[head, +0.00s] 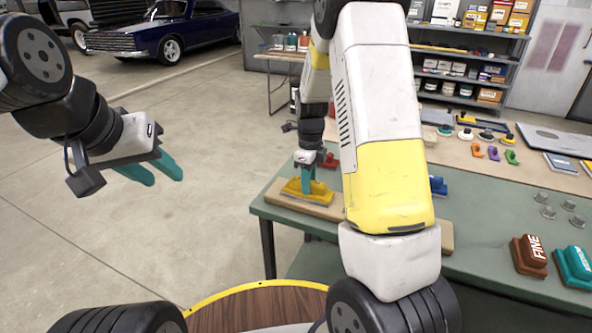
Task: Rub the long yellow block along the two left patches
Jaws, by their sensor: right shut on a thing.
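The long yellow block (294,189) with a greyish underside sits at the left end of a pale wooden board (285,203) on the green table. My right gripper (308,186) points down at it, its teal fingers shut on the block's upper part. I cannot make out the two left patches; the block and my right arm cover much of the board. My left gripper (157,175) is open and empty, out over the floor left of the table.
A red block (330,162) and a blue block (438,186) stand behind the board. A brown block marked FINE (529,256), a teal block (573,267) and several small grey knobs are at the right. My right arm crosses above the board's middle.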

